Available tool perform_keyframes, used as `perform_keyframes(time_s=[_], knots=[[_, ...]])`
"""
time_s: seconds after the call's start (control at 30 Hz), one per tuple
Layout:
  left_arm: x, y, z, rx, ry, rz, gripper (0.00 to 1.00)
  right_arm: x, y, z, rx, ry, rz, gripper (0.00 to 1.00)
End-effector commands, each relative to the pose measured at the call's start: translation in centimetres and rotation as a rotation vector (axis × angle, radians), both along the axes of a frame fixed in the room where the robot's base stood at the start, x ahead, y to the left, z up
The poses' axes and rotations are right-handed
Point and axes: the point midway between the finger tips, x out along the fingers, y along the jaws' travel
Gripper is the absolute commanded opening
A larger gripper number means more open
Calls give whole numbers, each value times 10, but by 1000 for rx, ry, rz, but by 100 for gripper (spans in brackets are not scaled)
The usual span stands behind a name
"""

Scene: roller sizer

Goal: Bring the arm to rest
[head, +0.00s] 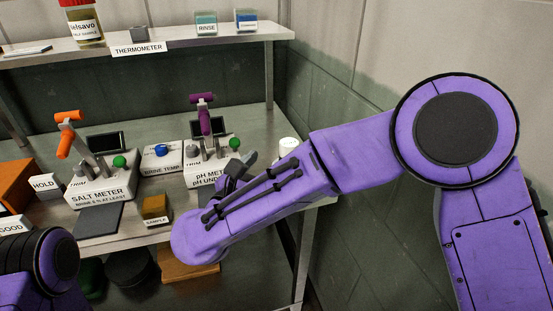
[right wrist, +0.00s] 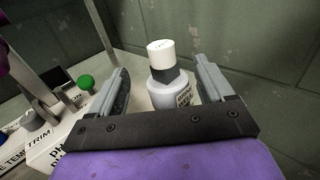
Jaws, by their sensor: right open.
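My right arm (head: 345,145) reaches in from the right across the front of the table. Its gripper (head: 240,170) is partly hidden behind the forearm in the head view, near the pH meter (head: 205,172). In the right wrist view the right gripper (right wrist: 165,92) is open, with its two fingers spread apart. A white-capped bottle (right wrist: 168,85) stands upright ahead, between the fingers in the picture; I cannot tell how far off it is. Its white cap also shows in the head view (head: 289,146). My left arm shows at the lower left; its gripper is out of view.
A salt meter (head: 100,190) with an orange-handled lever stands left of the pH meter. A brine temp box (head: 160,158) sits between them. A shelf (head: 200,38) with a jar and small containers runs above. Walls close in at the right.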

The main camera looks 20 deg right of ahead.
Motion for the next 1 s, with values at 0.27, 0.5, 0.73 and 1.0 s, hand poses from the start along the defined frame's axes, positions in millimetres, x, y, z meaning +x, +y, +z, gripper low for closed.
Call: perform_keyframes(time_s=[0.27,0.5,0.73,1.0], knots=[[0,0,0,0,0,0,43,-3,2,0,0,1,-1,81],[0,0,2,0,0,0,43,1,-1,1,1,1,-2,81],[0,0,15,0,0,0,43,34,-32,3,3,3,-5,81],[0,0,28,0,0,0,43,74,-70,2,1,3,-3,81]])
